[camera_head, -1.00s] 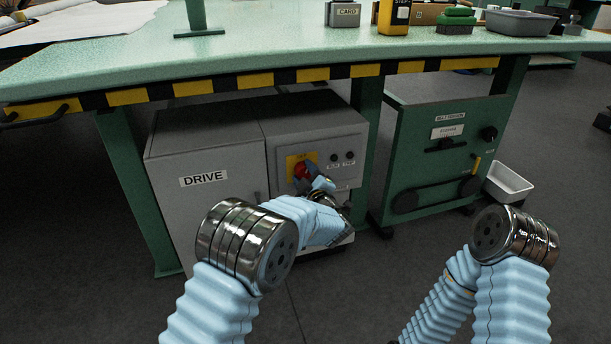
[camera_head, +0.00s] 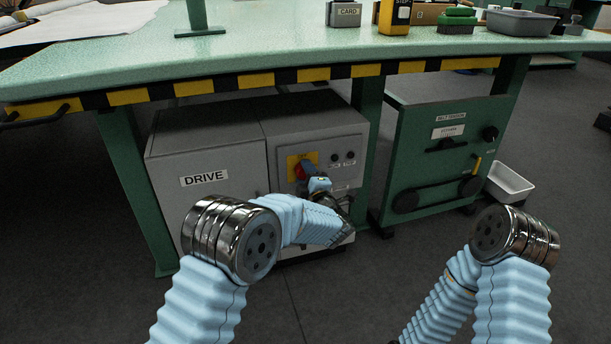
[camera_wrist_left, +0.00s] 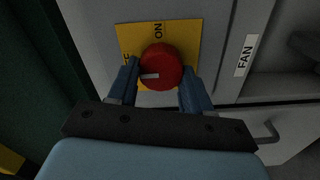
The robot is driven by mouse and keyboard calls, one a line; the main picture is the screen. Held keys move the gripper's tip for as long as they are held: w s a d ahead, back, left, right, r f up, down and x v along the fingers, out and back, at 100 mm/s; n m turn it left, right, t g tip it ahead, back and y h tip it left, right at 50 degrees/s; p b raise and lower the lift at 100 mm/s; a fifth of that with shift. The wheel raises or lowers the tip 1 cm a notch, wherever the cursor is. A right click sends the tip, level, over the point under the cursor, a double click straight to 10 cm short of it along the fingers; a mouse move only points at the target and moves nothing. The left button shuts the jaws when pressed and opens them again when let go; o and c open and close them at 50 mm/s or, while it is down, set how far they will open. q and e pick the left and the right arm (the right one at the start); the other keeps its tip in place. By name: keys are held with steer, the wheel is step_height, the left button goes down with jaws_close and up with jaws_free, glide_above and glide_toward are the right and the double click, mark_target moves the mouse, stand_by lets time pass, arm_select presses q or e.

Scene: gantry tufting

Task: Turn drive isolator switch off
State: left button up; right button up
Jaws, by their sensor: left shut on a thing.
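The drive isolator switch is a red round knob (camera_head: 299,171) on a yellow plate (camera_head: 293,160) on the grey drive cabinet's front. In the left wrist view the knob (camera_wrist_left: 162,62) sits between the two blue fingers of my left gripper (camera_wrist_left: 158,84), which is shut on it. A white mark on the knob points left in that view, towards lettering partly hidden by the left finger. "ON" is readable above the knob. In the head view my left gripper (camera_head: 312,182) covers the area below and right of the knob. My right gripper is out of view.
The drive cabinet (camera_head: 205,150) stands under a green bench (camera_head: 270,55) with a striped edge. A green belt tension unit (camera_head: 430,155) and a white bin (camera_head: 509,183) stand to the right. A FAN label (camera_wrist_left: 245,55) is beside the plate. Floor between my arms is clear.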

arm_select(q)
steer(key=o, duration=1)
steer(key=shift+o, duration=0.2)
steer(key=p+v, duration=0.1)
steer(key=v, duration=1.3)
